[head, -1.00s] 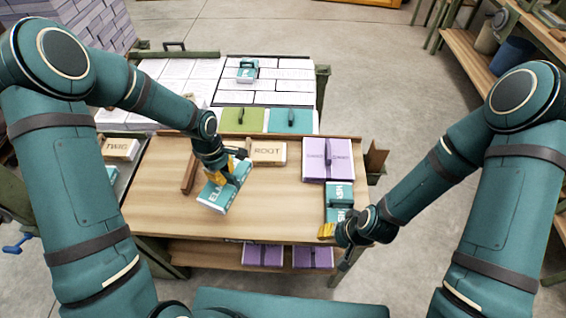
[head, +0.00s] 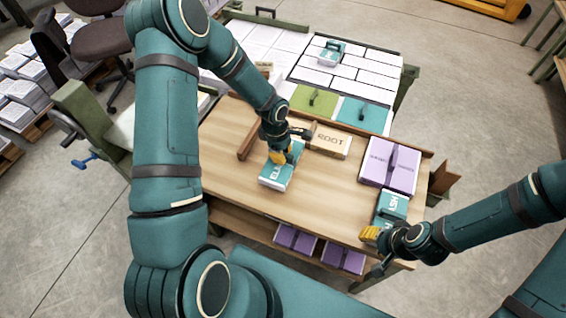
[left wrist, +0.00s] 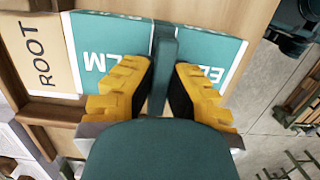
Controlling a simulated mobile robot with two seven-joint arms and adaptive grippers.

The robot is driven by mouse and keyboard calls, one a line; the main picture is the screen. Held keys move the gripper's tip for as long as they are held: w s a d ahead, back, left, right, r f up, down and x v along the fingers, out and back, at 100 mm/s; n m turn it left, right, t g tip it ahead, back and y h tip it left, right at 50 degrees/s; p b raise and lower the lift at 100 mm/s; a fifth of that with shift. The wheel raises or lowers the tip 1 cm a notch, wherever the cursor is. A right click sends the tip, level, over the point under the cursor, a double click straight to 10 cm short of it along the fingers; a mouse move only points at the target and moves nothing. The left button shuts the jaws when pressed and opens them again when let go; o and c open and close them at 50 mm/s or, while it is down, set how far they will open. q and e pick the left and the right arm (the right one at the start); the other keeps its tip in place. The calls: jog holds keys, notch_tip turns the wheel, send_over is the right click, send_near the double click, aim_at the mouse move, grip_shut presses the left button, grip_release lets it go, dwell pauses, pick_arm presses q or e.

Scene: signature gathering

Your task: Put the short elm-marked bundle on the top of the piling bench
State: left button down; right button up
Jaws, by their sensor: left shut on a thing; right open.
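The elm-marked bundle (head: 272,181) is a white paper block with a teal cover lettered ELM and a dark teal handle. It is over the front left part of the wooden bench top (head: 225,150); I cannot tell whether it touches the wood. My left gripper (head: 285,155) is above it, shut on its upright handle. In the left wrist view the yellow fingers (left wrist: 160,92) stand on both sides of the handle, and the teal cover (left wrist: 105,45) shows past them. My right gripper (head: 371,235) is open at the bench's front right, close beside another teal bundle (head: 392,205).
A ROOT-marked block (head: 328,141) lies behind the elm bundle. Behind, a table of white stacks holds a small teal bundle (head: 331,52). The bench's middle is clear.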

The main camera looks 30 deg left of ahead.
pick_arm(q)
notch_tip(320, 180, down, 4)
jog(key=shift+r+b, duration=0.1)
jog(key=shift+b, duration=0.65)
jog(key=shift+r, duration=0.2)
jog(key=c, duration=1.1)
grip_release()
jog(key=shift+f, duration=0.1)
jog(key=shift+c, duration=0.2)
